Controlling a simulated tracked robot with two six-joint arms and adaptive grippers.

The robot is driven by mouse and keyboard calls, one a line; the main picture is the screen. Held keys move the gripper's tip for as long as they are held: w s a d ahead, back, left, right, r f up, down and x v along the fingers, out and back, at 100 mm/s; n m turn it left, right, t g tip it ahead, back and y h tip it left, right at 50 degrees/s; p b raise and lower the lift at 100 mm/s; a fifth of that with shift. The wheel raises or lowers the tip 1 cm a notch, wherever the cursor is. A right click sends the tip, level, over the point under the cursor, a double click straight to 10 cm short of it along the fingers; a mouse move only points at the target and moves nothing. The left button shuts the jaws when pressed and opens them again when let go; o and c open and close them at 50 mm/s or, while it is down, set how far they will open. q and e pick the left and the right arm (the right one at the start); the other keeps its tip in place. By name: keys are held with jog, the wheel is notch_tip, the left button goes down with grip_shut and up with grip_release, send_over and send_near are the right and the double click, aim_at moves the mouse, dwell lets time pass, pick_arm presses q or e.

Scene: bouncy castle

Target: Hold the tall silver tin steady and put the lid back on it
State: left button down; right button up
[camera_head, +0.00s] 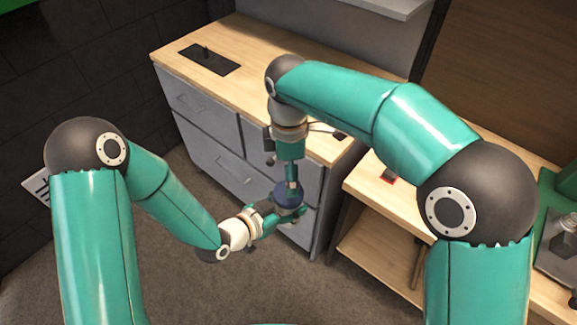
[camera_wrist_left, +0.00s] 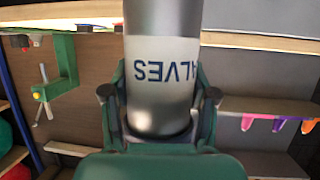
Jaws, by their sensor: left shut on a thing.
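The tall silver tin (camera_wrist_left: 160,95) stands large in the left wrist view, with a white band and dark blue lettering that reads upside down. My left gripper (camera_wrist_left: 158,98) is shut around it, one finger on each side. The tin's upper end in that picture is cut off by the frame edge. In the head view my left gripper (camera_head: 287,211) is below a dark blue round lid (camera_head: 285,195), and the tin's body is mostly hidden. My right gripper (camera_head: 292,183) points down at the middle of the lid. Its fingertips are too small to read.
A grey drawer cabinet with a wooden top (camera_head: 260,50) stands behind the grippers. A dark plate (camera_head: 209,59) lies on its top. A lower wooden bench (camera_head: 376,191) is at the right, with a small red item on it. Open floor (camera_head: 210,285) lies below the grippers.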

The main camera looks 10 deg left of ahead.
aim_at(289, 206)
jog(key=shift+a+r, duration=0.1)
jog(key=shift+r, duration=0.25)
jog(key=shift+f, duration=4)
jog(key=shift+c, duration=0.4)
jog(key=c, duration=1.1)
jog(key=m, duration=0.6)
jog(key=shift+m, duration=0.4)
jog(key=shift+c, duration=0.3)
jog(key=m, duration=0.5)
jog(key=shift+w, duration=0.1)
jog(key=o, duration=1.3)
